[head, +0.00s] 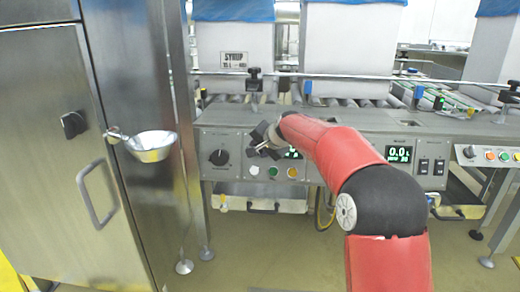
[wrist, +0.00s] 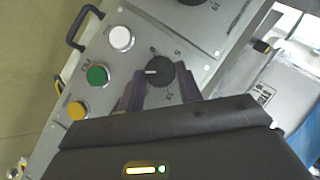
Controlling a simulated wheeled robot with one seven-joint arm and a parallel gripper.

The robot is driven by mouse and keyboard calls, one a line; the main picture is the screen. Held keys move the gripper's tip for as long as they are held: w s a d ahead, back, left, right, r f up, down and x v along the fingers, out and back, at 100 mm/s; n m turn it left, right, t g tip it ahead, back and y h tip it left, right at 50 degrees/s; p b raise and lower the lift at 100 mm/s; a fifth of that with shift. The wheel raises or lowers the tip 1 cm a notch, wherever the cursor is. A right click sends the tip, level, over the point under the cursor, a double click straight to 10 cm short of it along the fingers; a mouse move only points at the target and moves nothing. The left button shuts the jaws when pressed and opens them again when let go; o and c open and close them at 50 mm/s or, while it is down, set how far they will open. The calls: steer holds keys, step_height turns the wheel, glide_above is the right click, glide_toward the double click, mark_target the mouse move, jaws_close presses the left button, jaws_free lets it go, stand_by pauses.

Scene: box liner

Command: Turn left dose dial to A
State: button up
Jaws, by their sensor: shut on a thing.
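A small black dial (wrist: 161,70) with a white pointer mark sits on the grey control panel, above the row of buttons. In the wrist view the pointer points left; the small letters around the dial are too small to read. My gripper (wrist: 160,88) is shut on this dial, with a finger on either side. In the head view my gripper (head: 262,142) is at the panel and hides the dial. A larger black dial (head: 218,157) is on the panel section to the left, clear of my gripper; its edge also shows at the top of the wrist view (wrist: 183,2).
White (head: 254,170), green (head: 272,171) and yellow (head: 292,172) buttons sit just below the gripped dial. A display reading 0.0 (head: 398,154) is further right. A steel cabinet (head: 60,150) with a metal bowl (head: 152,144) stands at left. A rail runs above the panel.

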steer(key=shift+a+f, duration=0.1)
steer(key=shift+f, duration=0.1)
steer(key=o, duration=1)
steer(key=shift+r, duration=0.1)
steer(key=v, duration=0.7)
steer(key=shift+s+r, duration=0.25)
